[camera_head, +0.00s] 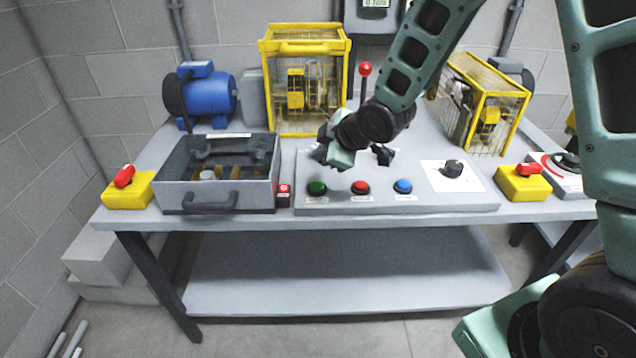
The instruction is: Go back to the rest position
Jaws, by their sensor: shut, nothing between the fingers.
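My gripper (342,160) is over the grey control panel (430,201), near its left-back part. It is shut and empty. My arm reaches in from the right and bends down to it. On the panel are a green button (317,188), a red button (361,187), a blue button (403,186) and a black knob (453,168) on a white plate. A red-knobbed lever (365,69) rises behind my wrist; its lower part is hidden.
The workbench (250,223) holds a grey box (228,193) with a handle, yellow boxes with red buttons at left (128,190) and right (523,183), two yellow cages (304,80) (484,104) and a blue motor (208,95). Grey blocks (105,253) stand on the floor at left.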

